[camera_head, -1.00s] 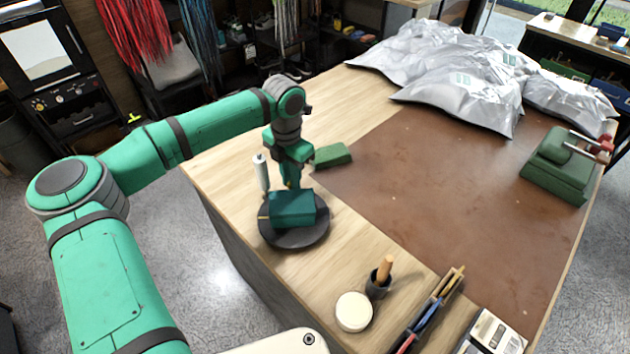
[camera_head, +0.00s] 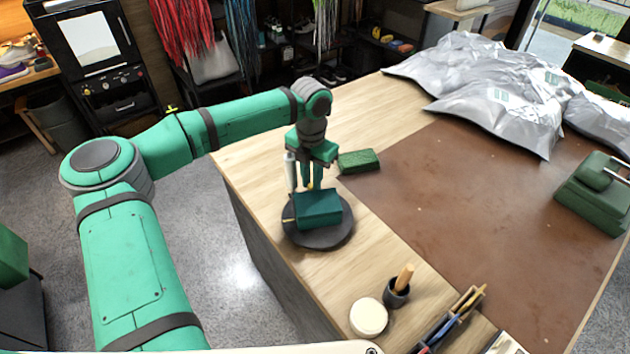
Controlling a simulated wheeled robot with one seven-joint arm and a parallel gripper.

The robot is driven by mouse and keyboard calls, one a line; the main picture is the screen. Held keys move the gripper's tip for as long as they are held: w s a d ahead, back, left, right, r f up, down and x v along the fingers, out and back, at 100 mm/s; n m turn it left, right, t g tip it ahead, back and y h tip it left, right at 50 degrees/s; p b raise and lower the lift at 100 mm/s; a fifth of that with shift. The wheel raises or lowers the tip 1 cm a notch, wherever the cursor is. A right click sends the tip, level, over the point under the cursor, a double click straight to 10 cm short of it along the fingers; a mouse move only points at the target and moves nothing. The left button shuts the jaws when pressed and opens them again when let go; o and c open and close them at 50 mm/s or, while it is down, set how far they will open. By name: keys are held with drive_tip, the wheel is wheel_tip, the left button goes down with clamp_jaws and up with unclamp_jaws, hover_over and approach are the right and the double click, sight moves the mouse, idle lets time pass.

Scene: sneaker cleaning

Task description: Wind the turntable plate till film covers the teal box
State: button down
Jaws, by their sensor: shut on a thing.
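The teal box (camera_head: 319,209) sits on the dark round turntable plate (camera_head: 322,238) near the left edge of the workbench. A white film roll (camera_head: 290,172) stands upright at the plate's back left. My gripper (camera_head: 312,185) points down just behind the box, at the far side of the plate. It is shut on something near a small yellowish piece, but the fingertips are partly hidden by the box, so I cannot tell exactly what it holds. I cannot make out film on the box's visible faces.
A green block (camera_head: 358,161) lies right of my gripper. A white round tub (camera_head: 368,316) and a dark cup with a wooden handle (camera_head: 398,288) stand in front. Silver bags (camera_head: 490,90) lie at the back right. The brown mat (camera_head: 450,200) is mostly clear.

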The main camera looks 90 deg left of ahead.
drive_tip(key=shift+a+r, duration=0.1)
drive_tip(key=c, duration=1.6)
unclamp_jaws()
